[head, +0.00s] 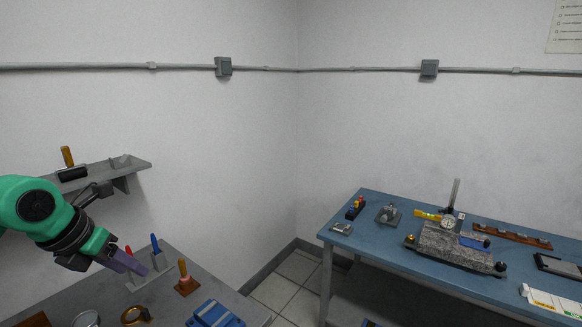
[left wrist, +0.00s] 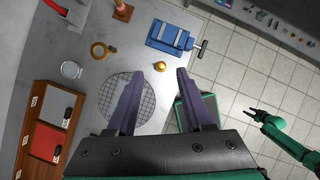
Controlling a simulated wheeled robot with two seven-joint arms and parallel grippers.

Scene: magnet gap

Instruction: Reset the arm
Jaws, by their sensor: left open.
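My left arm comes in from the left in the head view. Its gripper (head: 122,262) is above the grey bench, close to the rack with the red and blue handles. The left wrist view shows its two purple fingers (left wrist: 171,70) spread apart with nothing between them.
The grey bench (head: 228,292) holds a blue vise (head: 214,315), a wood-handled tool (head: 185,278) and a brass ring (head: 135,315). A wall shelf (head: 135,163) is behind my left arm. A blue table (head: 350,239) with a granite block (head: 452,249) stands at right. Tiled floor lies between.

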